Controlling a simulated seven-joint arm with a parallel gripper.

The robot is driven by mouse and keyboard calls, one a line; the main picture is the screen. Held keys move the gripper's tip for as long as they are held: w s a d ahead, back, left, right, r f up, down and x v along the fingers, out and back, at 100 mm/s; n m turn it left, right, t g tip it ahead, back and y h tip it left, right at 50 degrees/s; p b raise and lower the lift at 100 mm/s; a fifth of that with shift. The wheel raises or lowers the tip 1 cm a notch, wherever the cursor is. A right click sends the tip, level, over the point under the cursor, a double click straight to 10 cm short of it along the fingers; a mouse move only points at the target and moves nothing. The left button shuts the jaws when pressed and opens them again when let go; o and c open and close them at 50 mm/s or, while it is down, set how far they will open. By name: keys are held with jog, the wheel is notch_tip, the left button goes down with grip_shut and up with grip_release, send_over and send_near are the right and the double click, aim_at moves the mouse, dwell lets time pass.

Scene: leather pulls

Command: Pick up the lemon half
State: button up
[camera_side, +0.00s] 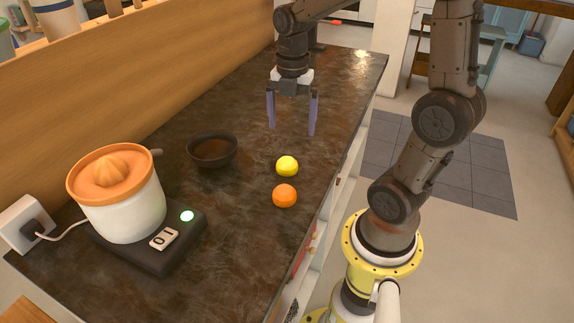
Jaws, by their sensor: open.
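A yellow lemon half (287,167) rests on the dark stone counter, near its right edge. It looks rounded from this side, and I cannot see a cut face. My gripper (291,131) points down above the counter, behind and above the lemon half in the picture. Its two purple fingers are spread apart with nothing between them. An orange fruit piece (284,196) sits on the counter just in front of the lemon half, a small gap apart.
A dark bowl (212,151) stands left of the lemon half. A juicer with an orange top (117,190) sits on a black base at the front left, its cord running to a wall socket (28,226). The counter behind the fruit is clear.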

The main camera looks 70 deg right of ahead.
send_over(287, 158)
jog(key=f, duration=0.5)
jog(key=shift+s+d+f, duration=0.25)
jog(key=shift+s+d, duration=0.1)
jog(key=shift+d, duration=0.05)
jog(key=f, duration=0.2)
jog(key=a+f, duration=0.1)
jog(key=f, duration=0.1)
jog(key=shift+w, duration=0.25)
jog(key=shift+f, duration=0.6)
jog(key=c, duration=1.6)
